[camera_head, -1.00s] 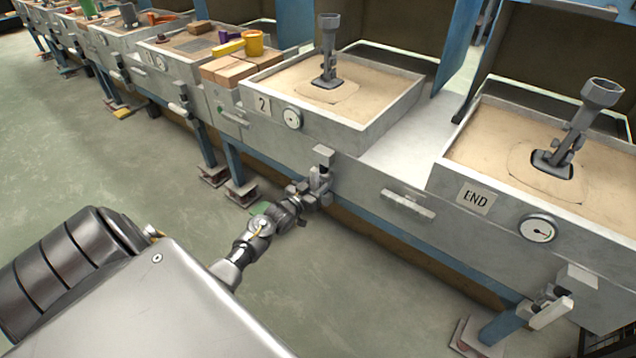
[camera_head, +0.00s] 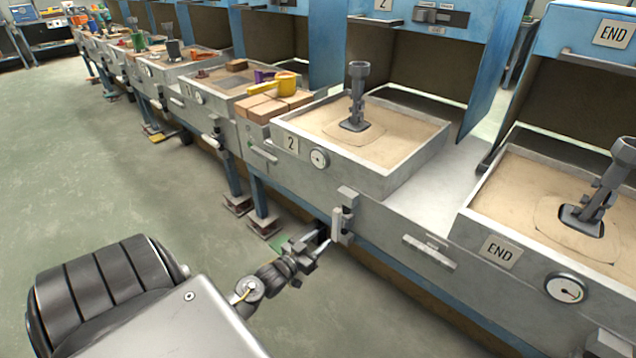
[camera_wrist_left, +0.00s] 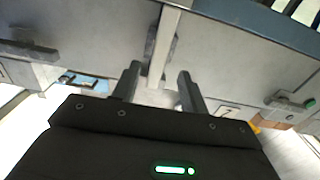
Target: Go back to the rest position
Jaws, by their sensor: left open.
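My left gripper (camera_head: 324,247) is open in front of the long grey bench, close to an upright lever handle (camera_head: 341,224) below the gauge of the sand tray marked 2. In the left wrist view its two fingers (camera_wrist_left: 158,90) stand apart, with a pale upright bar (camera_wrist_left: 163,45) just beyond and between them. I cannot tell whether the fingers touch it. Nothing is held. My right gripper is not in view.
The sand tray marked 2 (camera_head: 290,122) and the tray marked END (camera_head: 480,210) each hold a grey upright fixture. Bricks and a yellow cup (camera_head: 286,82) sit left of tray 2. Blue hoods stand behind. The green floor (camera_head: 110,190) at left is clear.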

